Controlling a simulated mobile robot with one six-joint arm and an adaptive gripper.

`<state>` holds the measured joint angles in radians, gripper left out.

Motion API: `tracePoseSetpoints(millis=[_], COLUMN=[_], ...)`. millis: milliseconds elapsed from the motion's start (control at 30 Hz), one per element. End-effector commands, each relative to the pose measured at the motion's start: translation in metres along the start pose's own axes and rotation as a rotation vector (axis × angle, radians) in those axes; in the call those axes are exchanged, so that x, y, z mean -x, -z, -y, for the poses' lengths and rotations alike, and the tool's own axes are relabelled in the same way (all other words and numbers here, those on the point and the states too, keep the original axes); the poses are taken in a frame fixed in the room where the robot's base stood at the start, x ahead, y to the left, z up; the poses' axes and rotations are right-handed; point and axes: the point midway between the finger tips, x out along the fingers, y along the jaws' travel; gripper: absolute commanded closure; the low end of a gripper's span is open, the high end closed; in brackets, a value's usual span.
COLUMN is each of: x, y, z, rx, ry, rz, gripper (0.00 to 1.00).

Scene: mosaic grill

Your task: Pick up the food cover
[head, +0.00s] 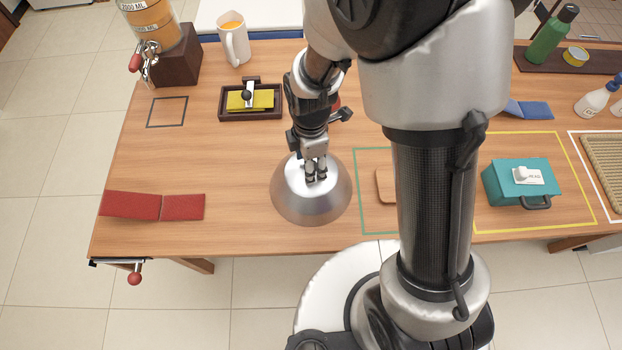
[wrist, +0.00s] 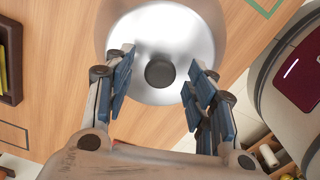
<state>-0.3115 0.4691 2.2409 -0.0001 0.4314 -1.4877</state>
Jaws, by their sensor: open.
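The food cover (head: 290,207) is a silver metal dome standing on the wooden table near its front edge. In the wrist view the cover (wrist: 180,30) shows from above with a round dark knob (wrist: 160,73) on top. My gripper (head: 316,178) is over the top of the cover in the head view. In the wrist view my gripper (wrist: 160,88) is open, with one blue-padded finger on each side of the knob and gaps between. I cannot tell how far the fingertips are above the cover. What is under the cover is hidden.
A dark tray (head: 222,114) with a yellow item is behind the cover. Red cloths (head: 132,205) lie at left. A teal box (head: 497,187) stands at right. A wooden board (head: 384,186) is partly hidden by my arm.

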Motion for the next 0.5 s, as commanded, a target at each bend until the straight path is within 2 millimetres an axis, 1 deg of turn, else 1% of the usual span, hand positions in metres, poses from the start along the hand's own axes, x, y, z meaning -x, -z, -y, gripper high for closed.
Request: tracePoseSetpoints(millis=[33,100,333,500], x=[-0.0108,-0.0154,-0.0145,-0.0143], y=[-0.0002,-0.0002,-0.0002,-0.0002], z=[0.0007,0.0003,-0.0001,-0.0001], rx=[0.000,0.000,0.000,-0.001], ry=[0.003,0.001,0.000,0.000], rz=[0.000,0.000,0.000,0.000], gripper=[0.49,0.49,0.50,0.61])
